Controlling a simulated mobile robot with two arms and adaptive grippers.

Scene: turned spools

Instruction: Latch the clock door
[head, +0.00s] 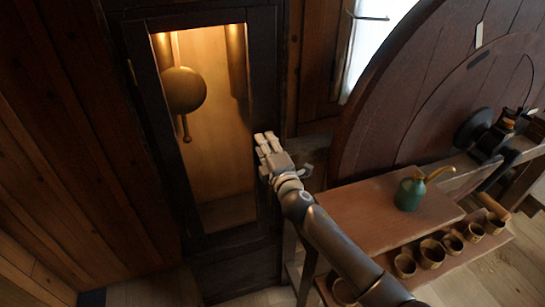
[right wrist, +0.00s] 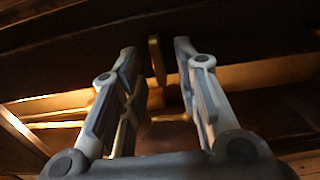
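The tall dark clock door (head: 264,75) has a long window, and a brass pendulum (head: 184,90) hangs behind it in a lit case. The door looks nearly flush with its frame, but I cannot tell if it is fully shut. My right gripper (head: 265,142) is at the door's right edge, about mid-height. In the right wrist view its two fingers stand apart, with a small upright brass piece (right wrist: 156,60), which looks like the latch, in line with the gap between the fingertips. I see no clear contact with it. My left gripper is out of view.
A wooden bench (head: 365,215) stands right of the clock, with a green oil can (head: 409,193) on top and several small cups (head: 431,253) on a lower shelf. A big round wooden wheel (head: 385,110) is behind it. Plank walls flank the clock.

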